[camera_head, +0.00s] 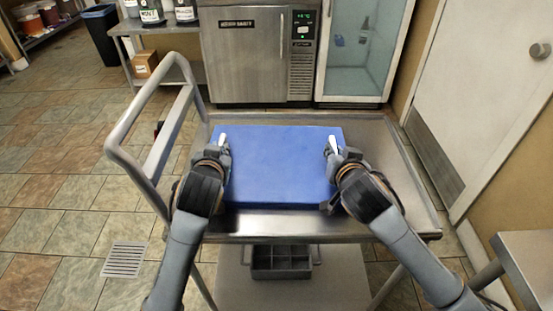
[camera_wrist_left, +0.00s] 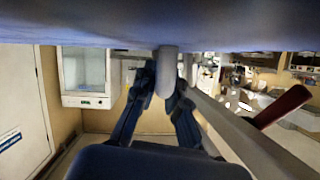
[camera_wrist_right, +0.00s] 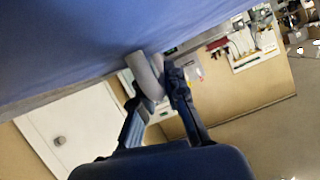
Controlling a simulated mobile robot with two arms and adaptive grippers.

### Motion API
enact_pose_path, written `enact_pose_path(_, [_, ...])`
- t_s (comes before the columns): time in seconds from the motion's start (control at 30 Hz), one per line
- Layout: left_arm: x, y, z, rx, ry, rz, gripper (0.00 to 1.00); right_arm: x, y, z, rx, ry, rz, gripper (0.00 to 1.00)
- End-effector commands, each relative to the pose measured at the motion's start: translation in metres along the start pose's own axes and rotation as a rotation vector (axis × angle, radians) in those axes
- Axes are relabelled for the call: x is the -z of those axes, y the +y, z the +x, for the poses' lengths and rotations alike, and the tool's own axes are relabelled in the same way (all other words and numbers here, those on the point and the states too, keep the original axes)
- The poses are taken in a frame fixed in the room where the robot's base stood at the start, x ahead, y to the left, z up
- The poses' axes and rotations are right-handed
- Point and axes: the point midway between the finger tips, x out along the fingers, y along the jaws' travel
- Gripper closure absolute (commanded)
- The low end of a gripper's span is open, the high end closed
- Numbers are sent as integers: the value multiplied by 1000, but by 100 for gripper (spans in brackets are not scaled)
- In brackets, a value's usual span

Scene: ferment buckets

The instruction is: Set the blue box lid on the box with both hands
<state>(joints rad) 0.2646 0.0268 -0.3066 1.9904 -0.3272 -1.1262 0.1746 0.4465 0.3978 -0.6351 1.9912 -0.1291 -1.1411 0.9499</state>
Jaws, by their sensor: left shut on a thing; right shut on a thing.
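The blue lid (camera_head: 280,165) shows as a broad flat blue slab over the steel cart (camera_head: 390,165) in the head view. It spans most of the cart's width. My left gripper (camera_head: 220,147) is shut on a pale grey handle at the lid's left side; this handle (camera_wrist_left: 167,72) also shows between the fingers in the left wrist view. My right gripper (camera_head: 332,150) is shut on the matching handle (camera_wrist_right: 146,75) at the right side. No separate box can be made out; anything beneath the lid is hidden, and I cannot tell its height above the cart.
The cart's push handle (camera_head: 150,130) rises at the left. A grey divided crate (camera_head: 282,262) sits on the lower shelf. A steel cabinet (camera_head: 256,60) and glass-door fridge (camera_head: 362,50) stand behind. A steel table (camera_head: 528,255) is at the right; open floor lies left.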

Motion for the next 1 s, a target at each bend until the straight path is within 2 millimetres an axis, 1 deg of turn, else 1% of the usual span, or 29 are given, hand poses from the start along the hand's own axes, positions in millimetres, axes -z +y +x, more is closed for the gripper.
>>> enact_pose_path(0.27, [5,-1,-2,0,2,-1,100,5,-1,-2,0,2,0,100])
enact_pose_path(0.47, [19,-4,-8,0,2,-1,100,19,-4,-8,0,2,0,100])
enact_pose_path(0.7, [41,-9,-17,1,2,-1,100,41,-8,-17,0,2,0,100])
enact_pose_path(0.8, [46,-10,-19,1,2,0,100,46,-10,-19,0,2,0,100])
enact_pose_path(1.0, [47,-10,-19,1,2,0,100,47,-10,-19,0,2,0,100])
